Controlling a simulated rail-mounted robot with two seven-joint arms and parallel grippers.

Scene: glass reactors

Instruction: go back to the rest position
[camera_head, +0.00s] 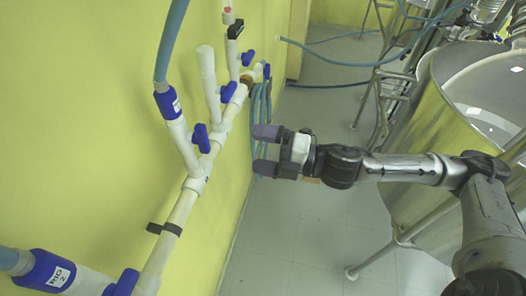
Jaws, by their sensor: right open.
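My right gripper (264,150) is in the middle of the head view, on an arm that comes in from the right. Its two grey fingers point left and are apart, with nothing between them. The fingertips are in front of the coiled teal hose and to the right of the white pipe manifold (213,153); I cannot tell the exact gap in depth. My left gripper is not in view.
The manifold with several blue valve handles (201,138) runs along the yellow wall (90,150). A teal hose (170,40) joins its blue coupling. A large metal vessel (440,120) on legs stands at right. Grey tiled floor (300,240) lies open between.

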